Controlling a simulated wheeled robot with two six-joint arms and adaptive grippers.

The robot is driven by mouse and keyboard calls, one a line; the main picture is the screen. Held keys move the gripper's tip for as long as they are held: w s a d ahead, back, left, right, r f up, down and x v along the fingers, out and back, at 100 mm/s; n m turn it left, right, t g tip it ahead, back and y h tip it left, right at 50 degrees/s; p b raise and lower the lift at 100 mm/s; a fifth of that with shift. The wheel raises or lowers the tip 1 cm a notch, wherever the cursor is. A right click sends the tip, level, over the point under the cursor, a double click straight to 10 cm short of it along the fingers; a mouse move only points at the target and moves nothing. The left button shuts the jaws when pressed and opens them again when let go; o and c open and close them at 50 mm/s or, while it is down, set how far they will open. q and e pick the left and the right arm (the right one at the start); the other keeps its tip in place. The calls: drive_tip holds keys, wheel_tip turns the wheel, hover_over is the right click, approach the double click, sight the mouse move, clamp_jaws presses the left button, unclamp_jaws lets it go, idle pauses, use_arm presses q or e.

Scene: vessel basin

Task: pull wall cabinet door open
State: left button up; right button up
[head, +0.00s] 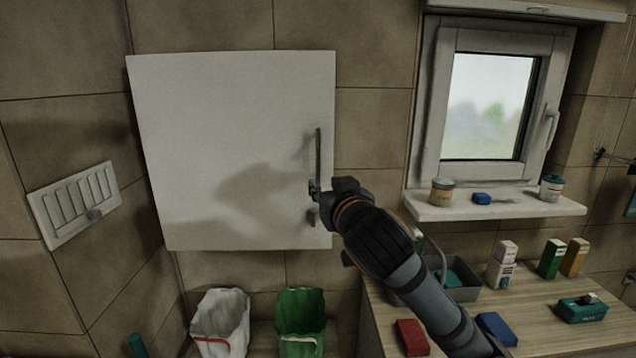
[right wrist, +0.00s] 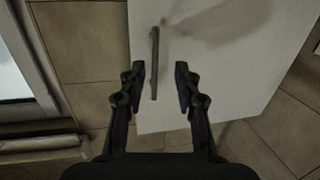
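The wall cabinet door (head: 215,110) is a plain white panel on the tiled wall, and it looks closed. Its dark vertical bar handle (head: 318,150) is near the right edge. My right gripper (head: 314,202) is at the lower end of the handle. In the right wrist view, my right gripper (right wrist: 160,78) is open. The handle (right wrist: 155,48) shows between its two fingers, nearer the left one, with gaps on both sides. The door (right wrist: 230,65) fills the upper right there. Whether a finger touches the door is unclear. My left gripper is not in view.
A window (head: 490,105) with a sill (head: 500,206) is right of the cabinet. A wooden counter (head: 540,305) with boxes and a grey tray is at lower right. White (head: 220,320) and green (head: 300,318) bags stand below the door. A vent (head: 75,205) is at left.

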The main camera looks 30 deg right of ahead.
sight(318, 159)
drive_tip(key=shift+t, duration=0.4)
drive_tip(key=w+d+r+p, duration=0.1)
drive_tip(key=w, duration=0.2)
drive_tip(key=w+d+r+p, duration=0.1)
drive_tip(key=w+p, duration=0.1)
drive_tip(key=w+d+r+p, duration=0.1)
drive_tip(key=w+p, duration=0.1)
drive_tip(key=w, duration=0.1)
drive_tip(key=shift+w+d+r, duration=0.15)
drive_tip(key=shift+w+d, duration=0.15)
drive_tip(key=shift+d, duration=0.05)
drive_tip(key=shift+w+d+p, duration=0.15)
drive_tip(key=shift+w+p, duration=0.15)
drive_tip(key=shift+s, duration=0.1)
clamp_jaws()
